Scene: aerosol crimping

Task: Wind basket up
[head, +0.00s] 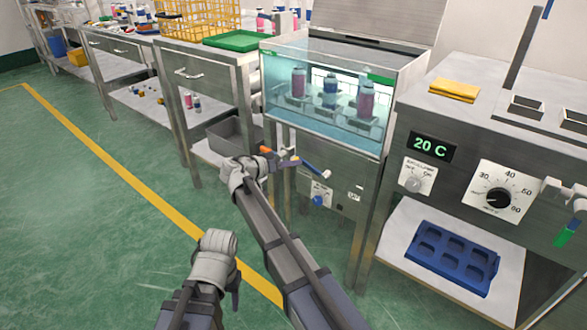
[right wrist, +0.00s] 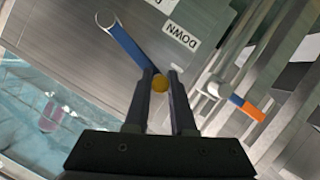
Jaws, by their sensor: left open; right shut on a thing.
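The basket (head: 320,113) sits inside the glass-fronted water bath (head: 385,142) and carries a pink, a blue and another pink can. A blue crank arm (head: 312,168) is on the bath's metal front; it also shows in the right wrist view (right wrist: 128,48), beside a DOWN label. My right gripper (head: 287,161) is at the crank's free end. In the right wrist view its fingers are shut on the yellow crank knob (right wrist: 160,83). My left gripper (head: 234,285) hangs low at the left, away from the bath, open, and its fingers are hard to make out.
An orange-ended lever (right wrist: 246,107) is close to my right fingers. A blue knob (head: 318,200) is below the crank. A grey bin (head: 235,135) stands on the shelf to the left. A heater showing 20 C (head: 432,147) is at right. Green floor at left is clear.

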